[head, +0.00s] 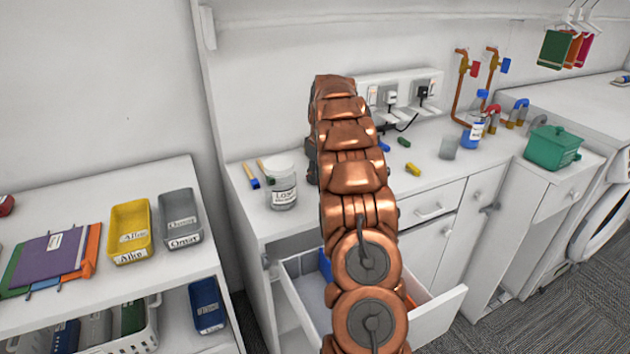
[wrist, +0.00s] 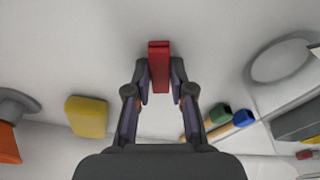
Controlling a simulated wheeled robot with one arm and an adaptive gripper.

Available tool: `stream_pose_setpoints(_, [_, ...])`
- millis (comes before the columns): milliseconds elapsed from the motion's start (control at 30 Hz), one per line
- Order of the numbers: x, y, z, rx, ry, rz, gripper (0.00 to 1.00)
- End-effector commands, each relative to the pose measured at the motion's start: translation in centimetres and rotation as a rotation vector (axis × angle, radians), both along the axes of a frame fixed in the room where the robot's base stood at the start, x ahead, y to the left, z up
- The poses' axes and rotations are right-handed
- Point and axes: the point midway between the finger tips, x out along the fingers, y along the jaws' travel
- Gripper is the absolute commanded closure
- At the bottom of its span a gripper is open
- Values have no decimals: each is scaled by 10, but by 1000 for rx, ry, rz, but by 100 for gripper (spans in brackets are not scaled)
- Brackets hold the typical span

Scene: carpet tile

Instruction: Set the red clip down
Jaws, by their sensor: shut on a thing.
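The red clip (wrist: 159,65) is between the fingertips of my gripper (wrist: 160,88) in the wrist view. My gripper is shut on it, and its far end sticks out past the fingertips. A pale surface lies beyond it; I cannot tell whether the clip touches it. In the head view my copper arm hides the clip and most of the gripper over the white counter (head: 445,155).
A labelled jar (head: 283,190) stands left of my arm. A yellow block (head: 409,170), a green block (head: 404,142) and a grey cup (head: 448,148) are on the right. An open drawer (head: 440,312) juts out below.

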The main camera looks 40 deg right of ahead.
Motion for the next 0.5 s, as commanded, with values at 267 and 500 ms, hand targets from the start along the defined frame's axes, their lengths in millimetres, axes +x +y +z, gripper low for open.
stream_pose_setpoints(267, [0,0,0,0,0,0,97])
stream_pose_setpoints(500, [1,0,7,-1,-2,1,97])
